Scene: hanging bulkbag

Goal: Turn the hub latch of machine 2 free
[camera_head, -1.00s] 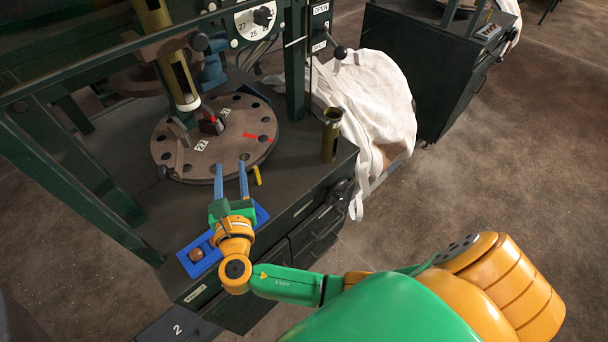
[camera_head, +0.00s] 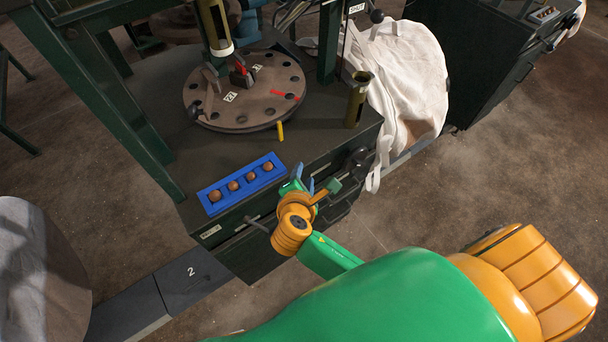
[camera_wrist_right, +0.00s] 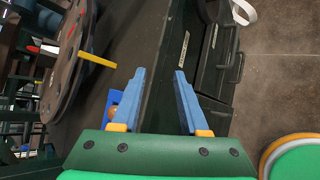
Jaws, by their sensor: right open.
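The hub latch (camera_head: 240,74), a small dark piece with a red part, sits at the middle of the round brown turntable (camera_head: 222,108) on the bench of machine 2. An upright brass-coloured tube stands close behind it, and its exact turn is too small to tell. My right gripper (camera_head: 305,180) is at the bench's front side, well in front of the turntable and apart from the latch. Its two blue fingers are apart and empty in the right wrist view (camera_wrist_right: 159,72), where the turntable's edge (camera_wrist_right: 72,70) shows at the left. My left gripper is not in view.
A blue tray (camera_head: 212,202) with several brown balls lies on the bench front. A yellow tab (camera_head: 280,131) is at the turntable's rim. A brass tube (camera_head: 356,100) stands at the bench's right, beside a white bag (camera_head: 405,75). A floor plate (camera_head: 180,290) is marked 2.

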